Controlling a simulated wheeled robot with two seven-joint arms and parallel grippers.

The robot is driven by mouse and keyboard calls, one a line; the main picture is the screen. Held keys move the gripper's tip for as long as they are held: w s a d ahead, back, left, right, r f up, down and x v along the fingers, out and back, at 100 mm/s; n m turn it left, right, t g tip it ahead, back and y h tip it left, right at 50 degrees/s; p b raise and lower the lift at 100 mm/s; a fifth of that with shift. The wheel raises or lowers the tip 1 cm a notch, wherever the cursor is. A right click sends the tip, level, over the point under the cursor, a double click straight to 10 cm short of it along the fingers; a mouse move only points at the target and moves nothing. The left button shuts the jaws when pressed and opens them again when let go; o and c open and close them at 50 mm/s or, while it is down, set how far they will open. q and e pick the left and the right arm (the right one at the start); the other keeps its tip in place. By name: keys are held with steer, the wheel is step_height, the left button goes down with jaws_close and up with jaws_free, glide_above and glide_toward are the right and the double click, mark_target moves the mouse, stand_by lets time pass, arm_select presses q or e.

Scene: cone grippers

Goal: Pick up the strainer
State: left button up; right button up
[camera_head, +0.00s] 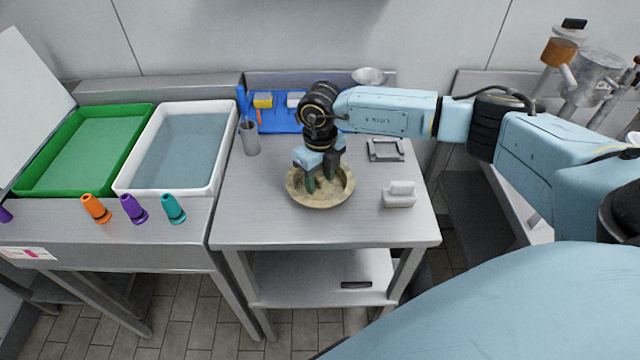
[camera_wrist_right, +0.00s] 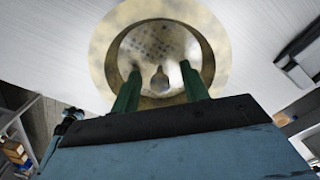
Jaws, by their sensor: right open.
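The strainer is a round, mottled metal disc with small dark holes (camera_wrist_right: 155,42) and a small raised knob (camera_wrist_right: 158,80), seen in the right wrist view. It sits inside a round tan bowl (camera_head: 320,203) on the metal table, and the bowl's pale rim also shows in the wrist view (camera_wrist_right: 103,45). In the head view I cannot make the strainer out clearly from the bowl and gripper. My right gripper (camera_head: 320,186) points down into the bowl. Its green fingers (camera_wrist_right: 158,72) are open, one on each side of the knob, with a gap between. My left gripper is not in view.
A white block (camera_head: 399,195) and a grey frame (camera_head: 386,150) lie right of the bowl. A grey cup (camera_head: 249,139) stands back left. Left are a white tray (camera_head: 127,181), a green tray (camera_head: 82,110) and small orange, purple and teal cones (camera_head: 173,209). The table's front is clear.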

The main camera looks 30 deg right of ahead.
mark_target(320, 175)
jaws_close()
steer(key=shift+r, duration=0.15)
step_height(320, 175, up, 10)
steer(key=shift+f, duration=0.1)
stand_by(0.4)
